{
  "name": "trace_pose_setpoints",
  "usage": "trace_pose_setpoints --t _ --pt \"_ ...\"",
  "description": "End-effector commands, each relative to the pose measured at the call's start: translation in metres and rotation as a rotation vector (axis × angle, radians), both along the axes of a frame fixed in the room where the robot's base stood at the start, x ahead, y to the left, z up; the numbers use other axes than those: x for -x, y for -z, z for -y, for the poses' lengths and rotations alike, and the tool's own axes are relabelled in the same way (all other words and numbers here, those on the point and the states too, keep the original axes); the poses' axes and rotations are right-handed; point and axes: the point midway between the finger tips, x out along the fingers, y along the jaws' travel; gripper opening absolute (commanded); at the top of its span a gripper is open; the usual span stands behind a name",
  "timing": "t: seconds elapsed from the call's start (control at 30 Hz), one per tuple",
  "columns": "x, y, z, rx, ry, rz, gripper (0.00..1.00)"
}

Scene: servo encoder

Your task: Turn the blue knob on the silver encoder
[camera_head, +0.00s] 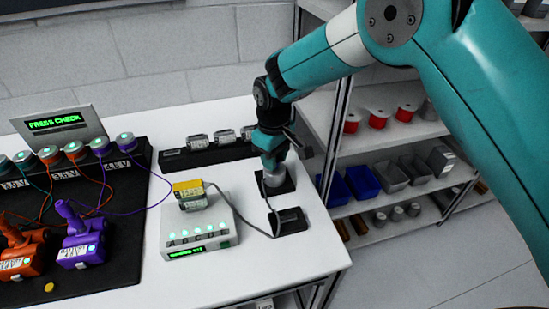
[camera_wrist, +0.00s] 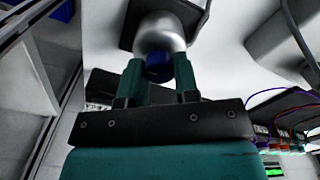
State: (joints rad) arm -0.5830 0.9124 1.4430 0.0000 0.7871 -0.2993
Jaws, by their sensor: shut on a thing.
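The silver encoder (camera_wrist: 160,32) shows in the wrist view as a rounded metal body on a dark square base. Its blue knob (camera_wrist: 159,68) sits between the two teal fingers of my gripper (camera_wrist: 160,77), and my gripper is shut on it. In the head view the encoder (camera_head: 272,181) is near the right edge of the white table, on a black pad. My gripper (camera_head: 270,160) is directly above it, pointing down. The knob is hidden by my gripper in the head view.
A white box (camera_head: 200,230) with green lights and a cable stands left of the encoder. A black socket block (camera_head: 288,221) lies in front. A rack of grey connectors (camera_head: 208,145) is behind. Orange and purple tools (camera_head: 80,240) lie on the left mat. Shelves (camera_head: 400,150) stand right.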

Motion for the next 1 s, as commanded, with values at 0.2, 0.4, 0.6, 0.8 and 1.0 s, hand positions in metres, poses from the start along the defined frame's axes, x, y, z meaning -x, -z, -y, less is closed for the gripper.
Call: trace_pose_setpoints --t 0.2,0.4,0.6,0.8,1.0 --pt "-0.0015 -0.0013 -0.0004 -0.003 0.204 0.004 0.06" --pt "-0.0016 -0.0016 -0.0002 -0.003 0.394 0.004 0.06" --pt "-0.0018 -0.0019 0.0000 -0.004 0.584 0.004 0.06" --pt "-0.0021 -0.0021 0.0002 -0.005 0.774 0.005 0.06" --pt "-0.0023 -0.0023 0.0003 -0.006 0.964 0.005 0.05"
